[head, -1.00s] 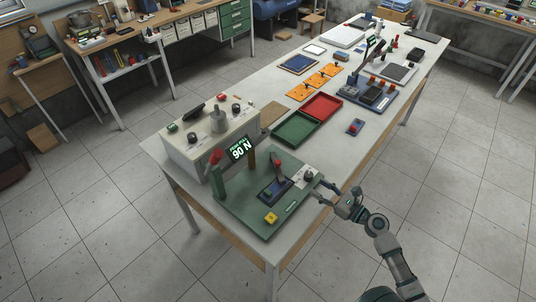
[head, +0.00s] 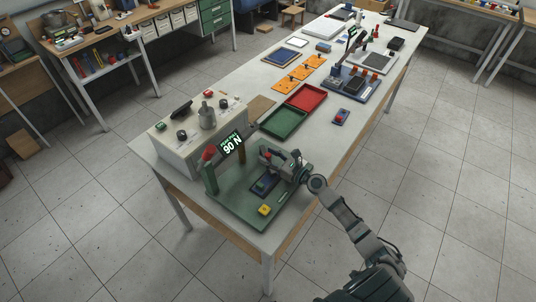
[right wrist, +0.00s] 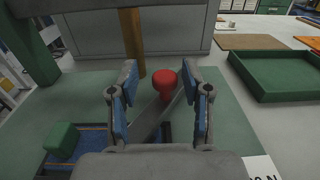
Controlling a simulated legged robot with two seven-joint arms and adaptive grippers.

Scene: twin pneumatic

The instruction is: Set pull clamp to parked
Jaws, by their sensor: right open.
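A green base plate (head: 236,208) lies on the near end of the long table and carries a dark blue fixture (head: 257,192). In the right wrist view a red round knob (right wrist: 165,80) tops a grey lever (right wrist: 150,123) over this plate; I take it as the pull clamp's handle. A green block (right wrist: 62,140) sits in the fixture. My left gripper is not in view.
A display reading 90 N (head: 231,144) and a green post with a red top (head: 210,175) stand close left. A beige control box (head: 190,140) is behind. A yellow button (head: 264,210) is in front. Green (head: 284,124) and red (head: 306,97) trays lie farther back.

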